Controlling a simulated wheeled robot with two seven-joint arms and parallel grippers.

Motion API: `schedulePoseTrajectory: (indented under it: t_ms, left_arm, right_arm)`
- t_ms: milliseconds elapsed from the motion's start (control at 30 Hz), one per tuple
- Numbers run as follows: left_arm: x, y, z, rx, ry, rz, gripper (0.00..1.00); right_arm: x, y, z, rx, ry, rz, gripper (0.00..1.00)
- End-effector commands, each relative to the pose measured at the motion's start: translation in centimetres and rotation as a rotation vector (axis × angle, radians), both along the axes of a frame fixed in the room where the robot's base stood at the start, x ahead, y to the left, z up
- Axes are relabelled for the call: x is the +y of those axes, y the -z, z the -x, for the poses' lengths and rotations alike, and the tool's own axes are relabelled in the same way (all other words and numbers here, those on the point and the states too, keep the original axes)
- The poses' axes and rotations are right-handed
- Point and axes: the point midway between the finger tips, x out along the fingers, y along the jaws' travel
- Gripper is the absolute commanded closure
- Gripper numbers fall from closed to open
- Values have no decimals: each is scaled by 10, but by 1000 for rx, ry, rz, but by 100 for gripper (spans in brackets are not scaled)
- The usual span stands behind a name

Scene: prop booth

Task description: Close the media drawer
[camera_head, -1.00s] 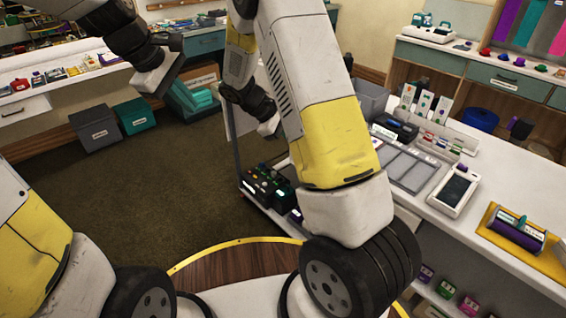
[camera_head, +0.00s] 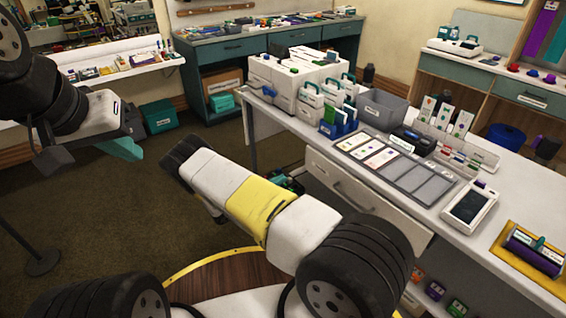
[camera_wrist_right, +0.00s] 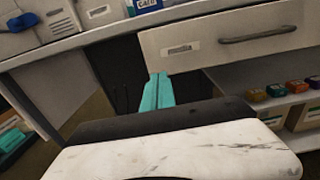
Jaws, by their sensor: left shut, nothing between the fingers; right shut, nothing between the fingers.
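The media drawer (camera_head: 345,190) is a pale drawer with a dark bar handle, under the front of the white counter. Its front also fills the upper right of the right wrist view (camera_wrist_right: 225,48), with a small label left of the handle. I cannot tell exactly how far it stands out. My right gripper (camera_wrist_right: 157,92) shows teal fingers, shut and empty, near the drawer front's lower left corner; contact is unclear. My left gripper (camera_head: 124,149) is shut and empty at the left, far from the drawer.
The counter (camera_head: 510,205) carries a sectioned tray (camera_head: 425,188), a grey bin (camera_head: 380,108), white boxes and a handheld device (camera_head: 468,205). A shelf with small boxes lies below the drawer. Open carpet (camera_head: 100,220) is at the left. A dark stand (camera_head: 35,262) stands there.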

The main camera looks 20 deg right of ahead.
Motion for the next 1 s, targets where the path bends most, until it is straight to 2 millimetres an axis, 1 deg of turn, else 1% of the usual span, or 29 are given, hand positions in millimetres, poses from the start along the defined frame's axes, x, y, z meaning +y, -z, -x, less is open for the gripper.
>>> schedulePoseTrajectory:
  t_ms: [400,600,767,1000]
  left_arm:
    - [0,0,-1,1,-3,3,100]
    - [0,0,-1,1,-3,3,100]
    - [0,0,-1,1,-3,3,100]
    - [0,0,-1,1,-4,3,100]
  right_arm:
    - [-79,0,-31,-1,7,-2,100]
    - [-108,-1,-44,-2,5,-2,100]
    - [-120,-1,-48,-2,5,-2,100]
    - [-122,-1,-50,-2,3,-3,100]
